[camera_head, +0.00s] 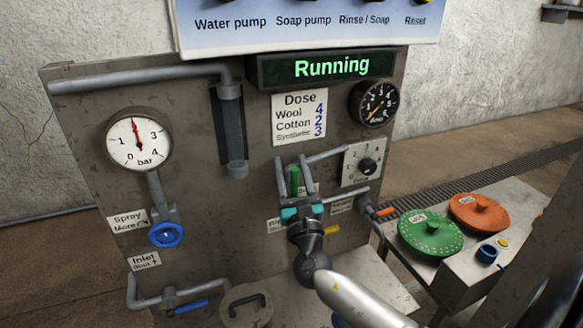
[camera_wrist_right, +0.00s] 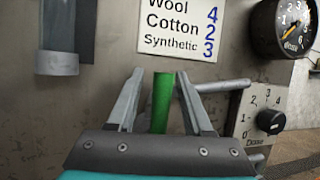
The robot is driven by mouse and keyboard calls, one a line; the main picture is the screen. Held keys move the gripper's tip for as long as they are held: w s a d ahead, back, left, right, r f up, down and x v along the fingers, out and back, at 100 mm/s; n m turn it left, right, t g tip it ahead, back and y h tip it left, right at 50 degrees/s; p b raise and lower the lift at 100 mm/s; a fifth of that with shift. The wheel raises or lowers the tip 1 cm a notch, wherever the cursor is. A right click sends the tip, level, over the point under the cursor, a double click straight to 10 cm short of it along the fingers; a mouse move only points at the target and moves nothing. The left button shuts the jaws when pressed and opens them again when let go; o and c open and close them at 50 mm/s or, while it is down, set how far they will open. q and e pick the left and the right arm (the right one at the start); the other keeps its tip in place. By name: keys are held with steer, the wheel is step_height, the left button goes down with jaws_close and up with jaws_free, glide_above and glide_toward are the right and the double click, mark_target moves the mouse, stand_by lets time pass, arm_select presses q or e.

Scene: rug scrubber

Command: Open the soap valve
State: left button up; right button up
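A green upright lever (camera_head: 295,180), which looks like the soap valve's handle, stands on the front of the grey machine panel (camera_head: 80,130). A label behind it is mostly hidden. My right gripper (camera_head: 292,162) is in front of the lever, its fingers pointing up the panel. In the right wrist view the green lever (camera_wrist_right: 162,100) shows between the two separated fingers of the right gripper (camera_wrist_right: 160,75), with a gap on each side. Whether the lever is fully between them in depth is hard to tell. My left gripper is not in view.
A grey pipe (camera_head: 327,154) runs close beside the right finger. A dose knob (camera_head: 367,166) is to the right, with an orange-handled valve (camera_head: 386,212) below. A blue spray wheel (camera_head: 166,235) is at left. A side table holds green (camera_head: 430,240) and orange (camera_head: 480,218) lids.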

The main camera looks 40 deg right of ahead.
steer(key=shift+s+f, duration=0.1)
steer(key=shift+f, duration=0.05)
steer(key=b+v, duration=0.3)
steer(key=v, duration=1.2)
steer(key=shift+a, duration=0.1)
steer(key=b+v, duration=0.3)
steer(key=v, duration=0.6)
